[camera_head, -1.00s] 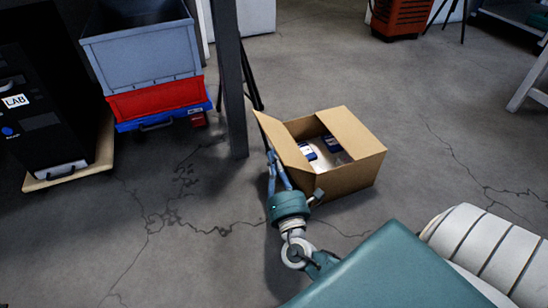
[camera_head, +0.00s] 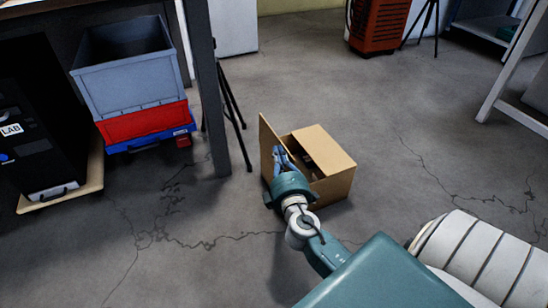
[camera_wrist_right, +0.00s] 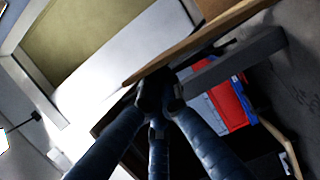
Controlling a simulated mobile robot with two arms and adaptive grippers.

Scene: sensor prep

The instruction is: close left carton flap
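The open cardboard carton (camera_head: 334,187) stands on the floor right of centre in the head view. The carton's contents are mostly hidden. My left gripper is out of view.
A dark post (camera_head: 209,100) and a black tripod (camera_head: 232,110) stand just left of the carton. Grey, red and blue crates (camera_head: 130,85) are stacked farther left, beside a black LAB case (camera_head: 35,140). The floor right of the carton is clear.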

